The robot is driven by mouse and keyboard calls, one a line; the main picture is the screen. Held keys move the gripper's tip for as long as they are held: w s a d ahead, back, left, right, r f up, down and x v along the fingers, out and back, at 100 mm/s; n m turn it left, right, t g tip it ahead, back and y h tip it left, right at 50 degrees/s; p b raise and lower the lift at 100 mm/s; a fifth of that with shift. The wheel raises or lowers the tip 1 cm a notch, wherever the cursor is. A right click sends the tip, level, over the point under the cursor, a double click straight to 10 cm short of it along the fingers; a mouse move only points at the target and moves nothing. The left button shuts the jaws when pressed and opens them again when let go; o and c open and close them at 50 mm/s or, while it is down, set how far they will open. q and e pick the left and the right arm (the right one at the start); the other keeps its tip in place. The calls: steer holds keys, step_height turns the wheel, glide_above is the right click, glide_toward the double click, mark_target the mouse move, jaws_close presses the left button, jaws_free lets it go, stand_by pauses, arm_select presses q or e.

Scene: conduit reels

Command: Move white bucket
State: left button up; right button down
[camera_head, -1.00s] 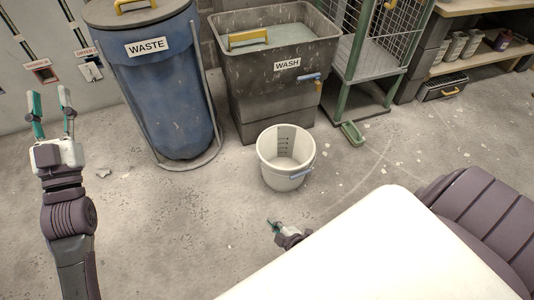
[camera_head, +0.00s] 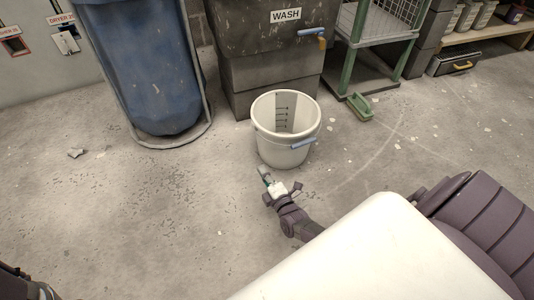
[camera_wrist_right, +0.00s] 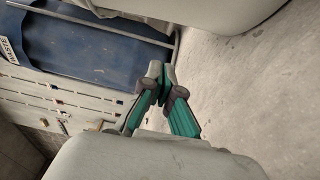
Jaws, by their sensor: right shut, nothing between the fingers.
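The white bucket (camera_head: 283,150) stands upright on the concrete floor in front of the wash tub. It looks empty, with dark level marks inside and a blue grip on its wire handle at the right. My right gripper (camera_head: 264,176) is just in front of the bucket's lower left side, low near the floor. In the right wrist view its teal fingers (camera_wrist_right: 160,85) meet at the tips with nothing between them. A pale curved wall at the top of that view looks like the bucket (camera_wrist_right: 200,14). I cannot tell whether they touch. My left gripper is out of view.
The grey wash tub (camera_head: 262,60) stands right behind the bucket. A blue waste bin (camera_head: 150,75) in a metal frame is at the left. The floor at left is open.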

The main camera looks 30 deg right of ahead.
mark_target(264, 154)
steer(key=w+b, duration=0.1)
steer(key=w, duration=0.1)
steer(key=w+b, duration=0.1)
steer(key=w, duration=0.1)
steer(key=w+b, duration=0.1)
steer(key=w, duration=0.1)
steer(key=shift+d+f, duration=0.35)
steer(key=shift+w+d+r+b, duration=0.15)
steer(key=shift+d+b, duration=0.5)
steer(key=shift+d, duration=0.35)
steer(key=shift+w+d+r+b, duration=0.1)
steer(key=shift+d+b, duration=0.55)
steer(key=shift+d, duration=0.3)
